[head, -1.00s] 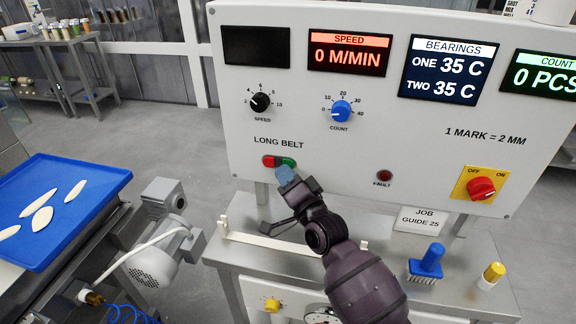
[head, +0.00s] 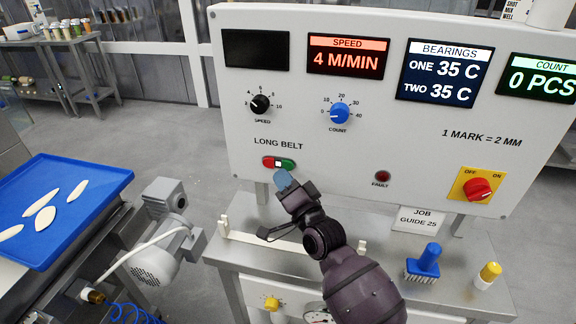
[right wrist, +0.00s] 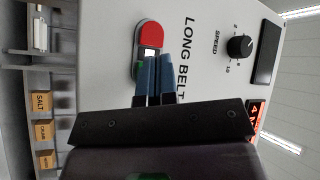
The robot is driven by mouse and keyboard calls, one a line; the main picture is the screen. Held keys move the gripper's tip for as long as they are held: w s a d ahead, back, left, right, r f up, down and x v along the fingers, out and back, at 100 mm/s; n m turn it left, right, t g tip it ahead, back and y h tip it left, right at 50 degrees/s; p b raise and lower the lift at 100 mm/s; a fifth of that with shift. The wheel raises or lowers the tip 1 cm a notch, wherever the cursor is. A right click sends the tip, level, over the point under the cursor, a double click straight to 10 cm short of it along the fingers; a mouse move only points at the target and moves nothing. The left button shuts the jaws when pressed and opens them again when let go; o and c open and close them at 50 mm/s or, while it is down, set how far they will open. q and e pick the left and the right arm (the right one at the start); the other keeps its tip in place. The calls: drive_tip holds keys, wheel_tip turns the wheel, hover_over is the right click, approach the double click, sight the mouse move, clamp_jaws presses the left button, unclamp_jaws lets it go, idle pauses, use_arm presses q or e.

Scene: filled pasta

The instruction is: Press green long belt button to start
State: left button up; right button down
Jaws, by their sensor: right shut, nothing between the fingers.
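The green long belt button (head: 287,163) sits at the right end of a small red and green switch under the words LONG BELT on the white panel. The red button (head: 268,161) is at its left end. My right gripper (head: 284,178) is shut, with nothing in it, just below the green button. In the right wrist view its blue fingertips (right wrist: 154,75) cover part of the green button (right wrist: 138,68). I cannot tell whether they touch it. The speed display (head: 347,57) reads 4 M/MIN. My left gripper is not in view.
The speed knob (head: 260,104), count knob (head: 340,113) and red off/on switch (head: 480,188) are on the same panel. A blue brush (head: 426,262) and a yellow-capped bottle (head: 488,275) stand on the metal table below. A blue tray (head: 105,174) with white pieces is at left.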

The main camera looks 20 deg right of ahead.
drive_tip(key=shift+s, duration=0.1)
drive_tip(key=s+a+p, duration=0.1)
drive_tip(key=s, duration=0.1)
drive_tip(key=s+a+p, duration=0.1)
drive_tip(key=s, duration=0.1)
drive_tip(key=shift+a, duration=0.4)
idle(0.7)
